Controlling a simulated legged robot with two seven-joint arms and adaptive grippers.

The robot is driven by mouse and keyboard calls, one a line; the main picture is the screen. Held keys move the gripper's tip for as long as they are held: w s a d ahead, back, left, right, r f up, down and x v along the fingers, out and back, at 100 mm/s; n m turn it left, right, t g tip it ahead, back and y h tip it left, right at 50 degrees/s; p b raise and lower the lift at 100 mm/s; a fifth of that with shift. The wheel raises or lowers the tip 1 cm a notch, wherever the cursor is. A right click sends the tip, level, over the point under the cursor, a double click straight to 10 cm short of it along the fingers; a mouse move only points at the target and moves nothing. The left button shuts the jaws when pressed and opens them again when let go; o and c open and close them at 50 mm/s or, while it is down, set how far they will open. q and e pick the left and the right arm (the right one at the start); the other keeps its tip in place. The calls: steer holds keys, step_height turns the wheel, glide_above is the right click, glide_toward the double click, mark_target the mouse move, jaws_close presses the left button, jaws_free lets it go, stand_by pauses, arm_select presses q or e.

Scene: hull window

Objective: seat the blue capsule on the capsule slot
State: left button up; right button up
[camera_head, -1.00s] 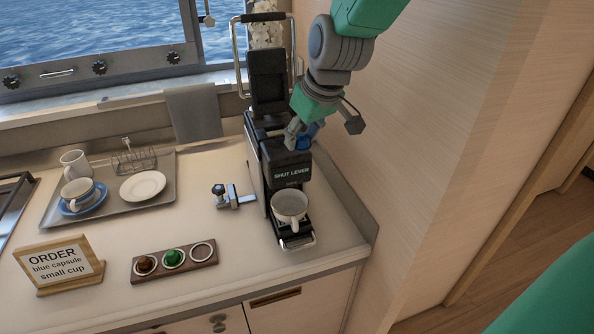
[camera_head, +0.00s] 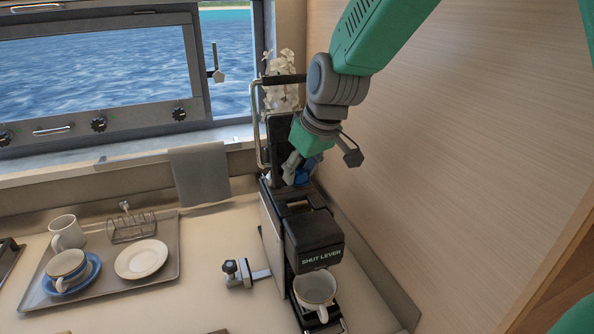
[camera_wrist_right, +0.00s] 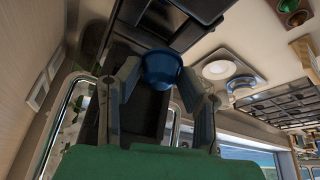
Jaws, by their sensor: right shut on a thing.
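The blue capsule (camera_head: 314,164) is in my right gripper (camera_head: 300,174), whose fingers are shut on it. It also shows between the two fingertips in the right wrist view (camera_wrist_right: 161,67). The gripper is above the black coffee machine (camera_head: 270,225), behind its front block marked SHUT LEVER (camera_head: 316,240). A dark opening with a pale edge (camera_head: 298,206) shows on top, between capsule and block; I cannot tell for sure that it is the capsule slot. The fingers partly hide the capsule, and any gap beneath it is unclear. My left gripper is not in view.
A cup (camera_head: 315,289) stands under the machine's front block. A clamp-like fitting (camera_head: 243,273) is left of the machine. A tray (camera_head: 165,268) with cups, a plate and a rack lies further left. The wall (camera_head: 460,150) is close on the right.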

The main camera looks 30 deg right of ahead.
steer(key=shift+w+d+f, duration=0.35)
steer(key=shift+f, duration=0.1)
steer(key=shift+d+f+b, duration=0.15)
steer(key=shift+f+b, duration=0.2)
steer(key=shift+f, duration=0.15)
steer(key=shift+s+a+f+b, duration=0.1)
steer(key=shift+a+f+b, duration=0.1)
steer(key=shift+f, duration=0.2)
steer(key=shift+s+a+f+b, duration=0.1)
steer(key=shift+f+b, duration=0.1)
steer(key=shift+f, duration=0.15)
steer(key=shift+w+a+f, duration=0.1)
steer(key=shift+a+f, duration=0.05)
steer(key=shift+f, duration=0.35)
steer(key=shift+c, duration=0.7)
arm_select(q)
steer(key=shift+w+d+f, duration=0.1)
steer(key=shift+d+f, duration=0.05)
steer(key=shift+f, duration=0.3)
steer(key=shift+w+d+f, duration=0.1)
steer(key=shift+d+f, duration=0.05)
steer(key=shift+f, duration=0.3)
arm_select(e)
steer(key=shift+d, duration=0.3)
steer(key=shift+c, duration=0.6)
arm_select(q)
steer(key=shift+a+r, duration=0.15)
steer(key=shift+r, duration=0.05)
arm_select(e)
steer(key=shift+a, duration=0.4)
